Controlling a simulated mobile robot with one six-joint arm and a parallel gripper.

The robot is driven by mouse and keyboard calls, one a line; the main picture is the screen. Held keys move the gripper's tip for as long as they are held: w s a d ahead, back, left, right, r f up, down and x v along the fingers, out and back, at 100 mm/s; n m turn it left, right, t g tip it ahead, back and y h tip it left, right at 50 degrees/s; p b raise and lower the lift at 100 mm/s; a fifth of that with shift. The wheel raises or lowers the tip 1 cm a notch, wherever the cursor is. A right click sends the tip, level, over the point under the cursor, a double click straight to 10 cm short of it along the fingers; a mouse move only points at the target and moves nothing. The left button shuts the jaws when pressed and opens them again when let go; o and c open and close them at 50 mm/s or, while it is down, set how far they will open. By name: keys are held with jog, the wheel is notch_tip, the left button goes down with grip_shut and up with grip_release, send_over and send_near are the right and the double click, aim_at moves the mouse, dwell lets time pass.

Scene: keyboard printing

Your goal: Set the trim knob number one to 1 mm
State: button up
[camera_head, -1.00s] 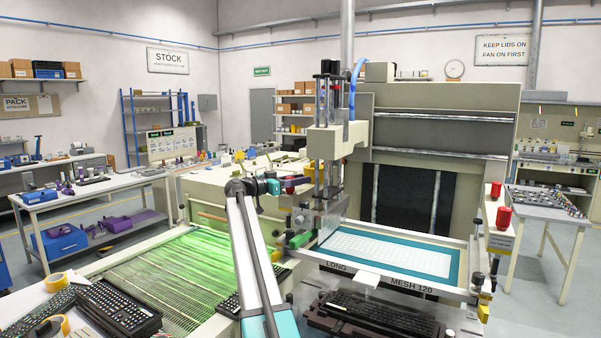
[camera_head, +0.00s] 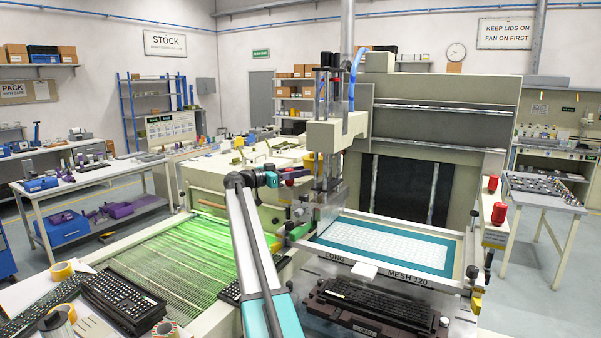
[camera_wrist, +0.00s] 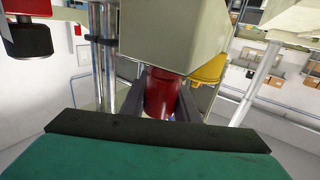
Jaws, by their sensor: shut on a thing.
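In the wrist view, a dark red cylindrical knob (camera_wrist: 159,92) hangs below a beige housing (camera_wrist: 185,40). My gripper (camera_wrist: 158,105) is shut on it, with a dark grey finger on each side of the knob. Any scale or mark on the knob is not visible. A second red knob with a black lower end (camera_wrist: 27,35) is at the upper left, apart from my gripper. In the head view, my arm reaches to the left side of the printing head (camera_head: 335,132); my gripper (camera_head: 298,176) is small there, and its fingertips cannot be made out.
In the head view, the teal-framed screen (camera_head: 385,247) lies below and right of the head. A black keyboard (camera_head: 375,300) sits in front of it. The green-lit conveyor (camera_head: 185,265) is on the left. A yellow part (camera_wrist: 208,72) is close right of the held knob.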

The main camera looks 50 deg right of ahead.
jog(key=o, duration=1)
jog(key=shift+a+f, duration=0.15)
jog(key=shift+a, duration=0.05)
jog(key=shift+o, duration=0.2)
jog(key=shift+d, duration=0.15)
jog(key=b+v, duration=0.6)
jog(key=v, duration=0.8)
jog(key=shift+b, duration=0.3)
